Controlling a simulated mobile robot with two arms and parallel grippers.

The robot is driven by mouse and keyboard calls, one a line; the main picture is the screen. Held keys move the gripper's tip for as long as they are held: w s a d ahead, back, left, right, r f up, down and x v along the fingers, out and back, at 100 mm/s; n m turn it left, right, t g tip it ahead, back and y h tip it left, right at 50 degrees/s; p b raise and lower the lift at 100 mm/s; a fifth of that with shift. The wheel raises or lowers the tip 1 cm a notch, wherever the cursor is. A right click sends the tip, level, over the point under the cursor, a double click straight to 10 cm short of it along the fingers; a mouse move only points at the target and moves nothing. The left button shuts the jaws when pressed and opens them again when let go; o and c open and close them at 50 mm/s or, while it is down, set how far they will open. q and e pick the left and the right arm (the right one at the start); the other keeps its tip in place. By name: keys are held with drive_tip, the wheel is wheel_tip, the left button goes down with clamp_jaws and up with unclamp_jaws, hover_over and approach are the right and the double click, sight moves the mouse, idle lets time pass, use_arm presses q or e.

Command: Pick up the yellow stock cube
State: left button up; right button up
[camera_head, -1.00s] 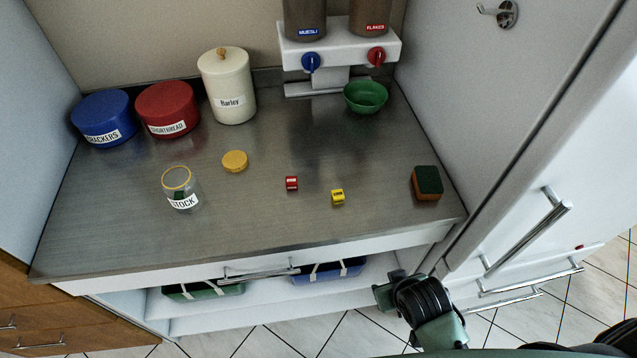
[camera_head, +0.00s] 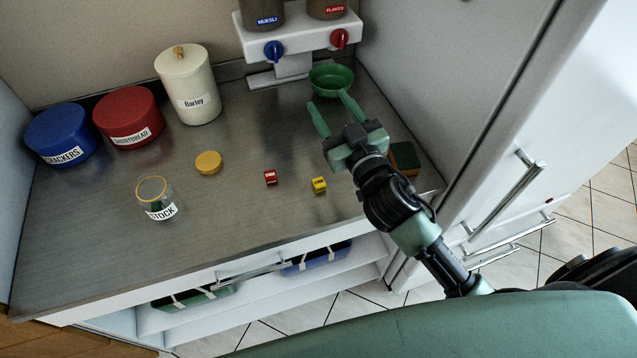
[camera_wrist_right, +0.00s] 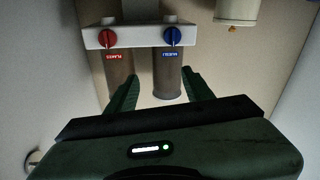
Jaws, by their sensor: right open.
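The yellow stock cube (camera_head: 319,185) sits on the metal worktop near its front edge, right of the red cube (camera_head: 270,177). My right gripper (camera_head: 330,108) is open and empty, raised above the worktop, with its fingers pointing toward the green bowl. In the head view it shows above and to the right of the yellow cube, apart from it. In the right wrist view the fingers (camera_wrist_right: 163,88) are spread in front of the cereal dispenser, and no cube shows there. My left gripper is in neither view.
A glass STOCK jar (camera_head: 157,200) stands open, its yellow lid (camera_head: 208,162) nearby. A sponge (camera_head: 405,158) lies partly behind my right arm. The green bowl (camera_head: 331,79) is below the dispenser (camera_head: 298,35). Canisters stand at back left. The front middle worktop is mostly clear.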

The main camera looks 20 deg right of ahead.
drive_tip(key=w+a+r+n+y, duration=0.1)
drive_tip(key=a+r+n+y, duration=0.4)
drive_tip(key=a+n+y, duration=0.25)
drive_tip(key=a+n+g+y, duration=0.3)
drive_tip(key=g+y, duration=0.1)
drive_tip(key=y, duration=0.1)
drive_tip(key=n+g+h, duration=0.5)
drive_tip(key=g+h, duration=0.3)
drive_tip(key=g, duration=0.7)
approach(320, 182)
drive_tip(key=shift+f, duration=0.75)
drive_tip(key=shift+a+f+h, duration=0.15)
drive_tip(key=shift+f+h, duration=0.1)
drive_tip(key=shift+f, duration=0.05)
drive_tip(key=p+x, duration=0.1)
drive_tip(key=x, duration=0.1)
drive_tip(key=p+x, duration=0.1)
drive_tip(key=x, duration=0.1)
drive_tip(key=a+p+x, duration=0.1)
drive_tip(key=x, duration=0.1)
drive_tip(key=shift+a+r, duration=0.2)
drive_tip(key=shift+r, duration=0.05)
drive_tip(key=shift+a+f, duration=0.1)
drive_tip(key=shift+f, duration=0.2)
clamp_jaws()
